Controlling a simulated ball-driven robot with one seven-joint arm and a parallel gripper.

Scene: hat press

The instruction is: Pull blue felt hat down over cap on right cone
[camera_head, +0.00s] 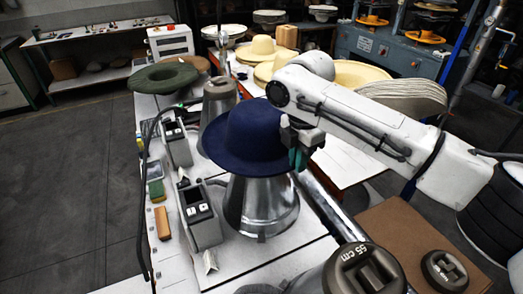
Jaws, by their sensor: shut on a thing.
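The blue felt hat (247,136) sits over the top of a metal cone (262,208) near the middle of the camera_head view. Its brim tilts down toward the front, and the hat hides the cone's top and any cap there. My gripper (297,150) is at the right side of the hat and is shut on its brim; the fingertips are partly hidden. My white arm reaches in from the right. Another metal cone (219,96) stands behind the hat.
A dark green hat (163,77) lies behind on the left. Straw hats (262,48) stand at the back. Control boxes (200,214) stand left of the cones. A block marked 55 cm (362,270) is in front at the right. The floor at left is clear.

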